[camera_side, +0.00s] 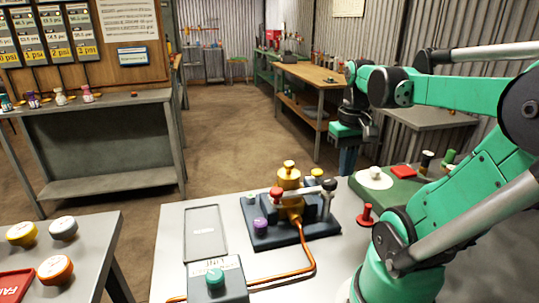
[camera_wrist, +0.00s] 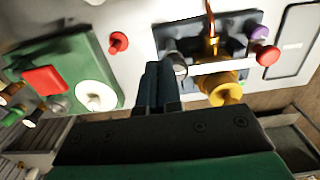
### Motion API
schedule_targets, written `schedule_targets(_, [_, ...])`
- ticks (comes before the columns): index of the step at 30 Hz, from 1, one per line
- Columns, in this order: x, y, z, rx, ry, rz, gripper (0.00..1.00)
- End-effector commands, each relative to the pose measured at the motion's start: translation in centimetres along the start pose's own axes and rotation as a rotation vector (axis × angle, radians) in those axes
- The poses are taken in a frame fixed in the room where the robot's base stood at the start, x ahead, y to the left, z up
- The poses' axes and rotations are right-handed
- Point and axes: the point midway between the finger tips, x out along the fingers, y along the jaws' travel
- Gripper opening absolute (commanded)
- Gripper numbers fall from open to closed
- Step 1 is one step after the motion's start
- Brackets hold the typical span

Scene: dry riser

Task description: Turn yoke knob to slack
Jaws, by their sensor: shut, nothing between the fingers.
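The brass valve fixture sits on a dark base plate (camera_side: 312,222) on the light bench. A grey bar crosses it, with a red knob (camera_side: 276,193) at its left end and a dark ball knob (camera_side: 329,184) at its right. I cannot tell which is the yoke knob. A purple knob (camera_side: 260,226) stands front left. My gripper (camera_side: 347,168) is shut and empty, its fingers pointing down. In the wrist view its fingertips (camera_wrist: 160,66) appear beside the dark knob (camera_wrist: 176,64); contact cannot be told.
A red peg (camera_side: 366,213) stands right of the fixture. A green tray (camera_side: 356,185) holds a white disc, a red block and several pegs. A flat grey panel (camera_side: 205,232) lies left.

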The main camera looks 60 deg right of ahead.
Motion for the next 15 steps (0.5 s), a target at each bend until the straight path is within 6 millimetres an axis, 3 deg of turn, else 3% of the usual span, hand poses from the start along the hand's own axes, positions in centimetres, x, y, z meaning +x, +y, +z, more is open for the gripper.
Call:
schedule_targets(6, [-2.1,0.0,0.0,0.0,0.0,0.0,0.0])
schedule_targets(15, [-2.3,-0.1,0.0,0.0,0.0,0.0,0.0])
